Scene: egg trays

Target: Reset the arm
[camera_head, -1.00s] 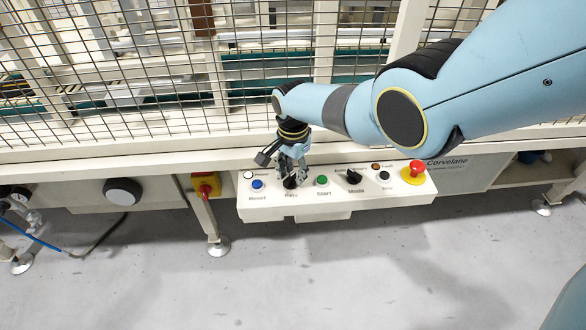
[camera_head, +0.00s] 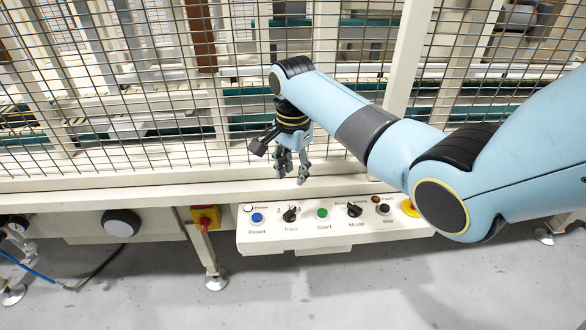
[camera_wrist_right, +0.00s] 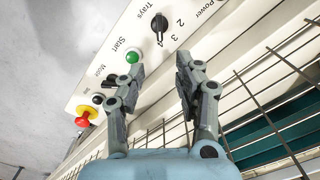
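My right gripper (camera_head: 292,172) hangs above the back edge of the white control panel (camera_head: 340,236), in front of the wire mesh. In the right wrist view (camera_wrist_right: 158,90) its two fingers are apart with nothing between them. The panel carries a blue Reset button (camera_head: 257,217), a black Trays knob (camera_head: 290,215), a green Start button (camera_head: 322,213) and a black Mode knob (camera_head: 354,210). The Trays knob (camera_wrist_right: 159,27) also shows in the right wrist view, beyond the fingertips. My gripper touches none of these. My left gripper is not in view.
The wire mesh fence (camera_head: 150,90) stands close behind the gripper. A yellow emergency-stop base (camera_head: 409,208) at the panel's right end is partly hidden by my right arm; its red button (camera_wrist_right: 83,121) shows in the right wrist view. A red and yellow switch (camera_head: 205,218) is left of the panel.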

